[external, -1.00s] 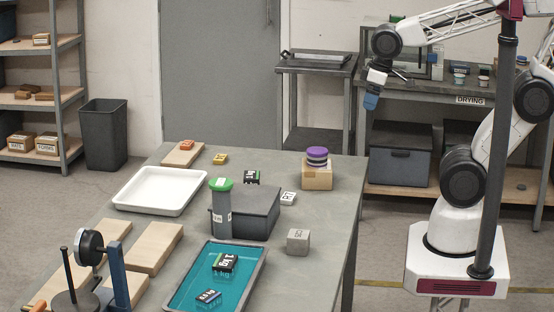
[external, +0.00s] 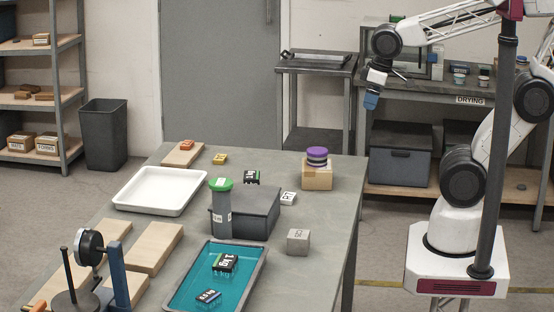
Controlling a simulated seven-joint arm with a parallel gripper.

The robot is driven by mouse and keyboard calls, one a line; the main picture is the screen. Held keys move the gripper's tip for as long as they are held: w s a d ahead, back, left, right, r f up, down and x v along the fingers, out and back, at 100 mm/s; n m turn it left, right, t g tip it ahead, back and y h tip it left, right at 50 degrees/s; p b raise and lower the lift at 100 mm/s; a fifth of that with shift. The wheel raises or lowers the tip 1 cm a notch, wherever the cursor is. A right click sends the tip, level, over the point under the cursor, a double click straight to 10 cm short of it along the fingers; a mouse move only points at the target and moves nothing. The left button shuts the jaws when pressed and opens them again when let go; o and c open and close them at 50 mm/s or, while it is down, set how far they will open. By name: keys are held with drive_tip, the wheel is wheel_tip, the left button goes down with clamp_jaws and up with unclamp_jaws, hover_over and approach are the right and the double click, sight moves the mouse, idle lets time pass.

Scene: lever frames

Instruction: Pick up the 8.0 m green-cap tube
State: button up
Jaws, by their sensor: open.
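The green-cap tube (external: 221,212) stands upright on the table, a dark grey cylinder with a bright green cap and a small white label too small to read. It stands just in front of the left end of a dark grey box. My gripper (external: 370,102) hangs high at the upper right, beyond the table's far right corner, well apart from the tube. Its blue end points down and nothing shows held in it; the gap between the fingers is too small to make out.
The table (external: 335,210) also holds a white tray (external: 160,190), the dark box (external: 252,210), a teal tray (external: 205,290) with weights, wooden boards (external: 143,247), a grey cube (external: 298,241) and a cardboard box (external: 317,179) with a purple-topped stack. The table's right edge strip is mostly clear.

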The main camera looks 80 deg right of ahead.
drive_tip(key=shift+a, duration=0.1)
drive_tip(key=w+a+f+m+g+y, duration=0.1)
drive_tip(key=w+a+f+m+y, duration=0.3)
drive_tip(key=w+a, duration=0.6)
drive_tip(key=w+a+f+m+g+y, duration=0.1)
drive_tip(key=w+a+f+m+y, duration=0.3)
drive_tip(key=w+a+m, duration=0.3)
drive_tip(key=w+a+f+m+g+y, duration=0.1)
drive_tip(key=w+a+f+m+y, duration=0.3)
drive_tip(key=w+a, duration=1.1)
drive_tip(key=shift+w+a+m+g+y, duration=0.2)
drive_tip(key=shift+a+m+g+y, duration=0.2)
drive_tip(key=shift+a+m+y, duration=0.7)
drive_tip(key=shift+a+h, duration=0.25)
drive_tip(key=shift+h, duration=0.05)
drive_tip(key=shift+a, duration=0.15)
approach(222, 211)
drive_tip(key=shift+w+a+f, duration=0.1)
drive_tip(key=shift+a+f, duration=1.15)
drive_tip(key=shift+f, duration=0.05)
drive_tip(key=shift+w+x, duration=0.2)
drive_tip(key=shift+x, duration=2.4)
